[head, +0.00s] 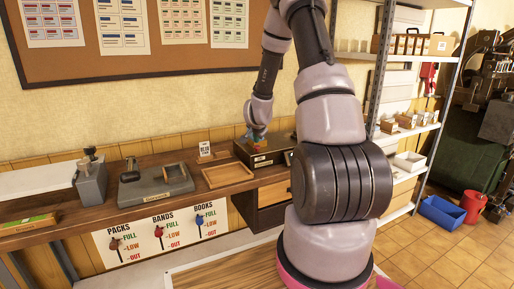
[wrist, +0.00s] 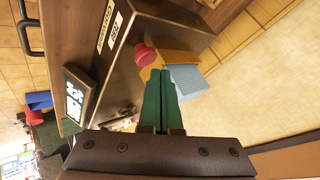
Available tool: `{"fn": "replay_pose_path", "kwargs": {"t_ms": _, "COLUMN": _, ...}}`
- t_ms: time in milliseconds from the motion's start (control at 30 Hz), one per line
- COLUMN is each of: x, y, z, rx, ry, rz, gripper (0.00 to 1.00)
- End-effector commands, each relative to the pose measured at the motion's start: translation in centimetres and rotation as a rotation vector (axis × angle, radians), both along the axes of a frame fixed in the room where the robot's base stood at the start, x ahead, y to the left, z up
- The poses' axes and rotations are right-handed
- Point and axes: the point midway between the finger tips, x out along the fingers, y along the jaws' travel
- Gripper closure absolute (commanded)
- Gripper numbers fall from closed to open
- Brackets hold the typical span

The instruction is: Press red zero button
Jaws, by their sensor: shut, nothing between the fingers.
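The red button (wrist: 146,54) sits on top of a dark box (wrist: 120,70) in the wrist view. In the head view the dark box (head: 268,157) stands on the wooden counter, largely in front of my arm's lower end. My gripper (wrist: 163,73) has teal fingers, shut and empty. Its tips are just beside the red button, on its right in the wrist view. I cannot tell whether they touch it.
A yellow block (wrist: 180,58) and a light blue block (wrist: 187,80) are close to the fingertips. A wooden tray (head: 228,176), a small sign (head: 205,150) and a grey device (head: 155,187) stand left of the box. Metal shelves (head: 405,110) rise at right.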

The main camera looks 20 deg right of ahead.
Motion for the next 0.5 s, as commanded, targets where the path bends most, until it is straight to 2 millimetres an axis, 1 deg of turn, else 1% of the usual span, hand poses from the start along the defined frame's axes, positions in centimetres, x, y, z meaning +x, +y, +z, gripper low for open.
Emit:
{"fn": "replay_pose_path", "kwargs": {"t_ms": 200, "x": 0.00, "y": 0.00, "z": -0.06, "rx": 0.000, "ry": 0.000, "rz": 0.000, "gripper": 1.00}}
{"fn": "replay_pose_path", "kwargs": {"t_ms": 500, "x": 0.00, "y": 0.00, "z": -0.83, "rx": 0.000, "ry": 0.000, "rz": 0.000, "gripper": 1.00}}
